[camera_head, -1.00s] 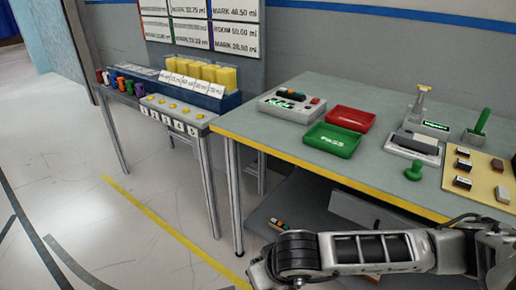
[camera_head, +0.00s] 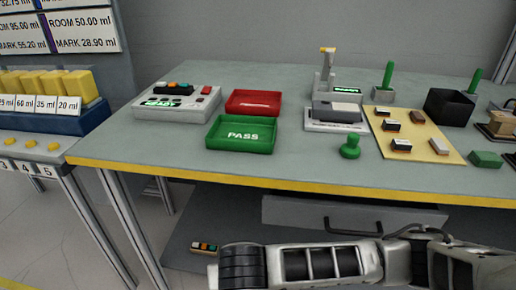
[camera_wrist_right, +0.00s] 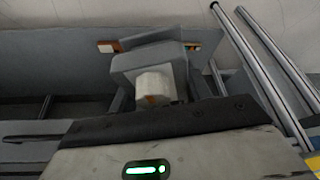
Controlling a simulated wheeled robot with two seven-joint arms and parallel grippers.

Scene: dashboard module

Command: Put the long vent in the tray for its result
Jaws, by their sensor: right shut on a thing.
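My right gripper (camera_wrist_right: 150,72) shows in the right wrist view, shut on a pale block (camera_wrist_right: 153,86) that its grey parts mostly hide. I cannot tell whether this is the long vent. In the head view my right arm crosses the bottom, below the bench's front edge, and its fingertips do not show. A green tray marked PASS (camera_head: 241,135) and a red tray (camera_head: 253,102) behind it lie on the bench, both empty. A grey tester (camera_head: 178,106) with a lit green display stands left of them. My left gripper is out of view.
The bench (camera_head: 290,165) has a yellow front edge. On it are a grey device (camera_head: 335,118), a green knob (camera_head: 350,147), a yellow board (camera_head: 431,150) with small blocks and a black box (camera_head: 449,106).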

